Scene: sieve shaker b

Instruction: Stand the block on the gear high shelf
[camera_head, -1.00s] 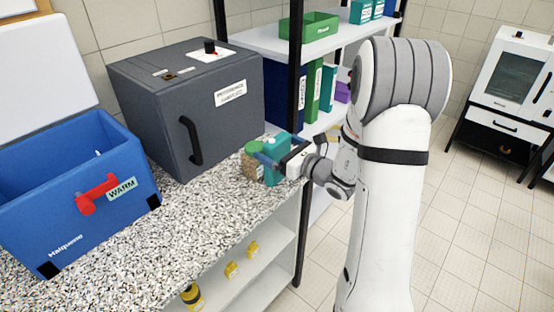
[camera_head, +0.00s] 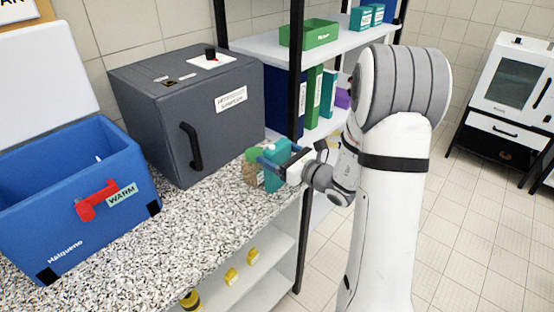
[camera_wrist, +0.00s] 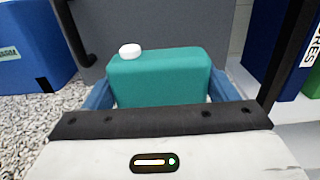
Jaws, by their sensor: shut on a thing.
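A teal block (camera_head: 277,156) with a small white round cap on top is between the blue fingers of my gripper (camera_head: 272,164), over the right end of the speckled counter. In the wrist view the teal block (camera_wrist: 160,78) is upright, with a finger at each side, and my gripper (camera_wrist: 160,98) is shut on it. Whether its base touches the counter is hidden. The upper shelf (camera_head: 255,46) of the black-post rack stands behind, to the right of the grey cabinet. I cannot read a name on this shelf.
A green-lidded jar (camera_head: 254,170) stands close beside the block. The grey cabinet (camera_head: 190,110) and an open blue box (camera_head: 80,190) stand on the counter (camera_head: 150,245). A green bin (camera_head: 309,32) and teal boxes (camera_head: 362,17) occupy the upper shelf; binders (camera_head: 313,98) fill the one below.

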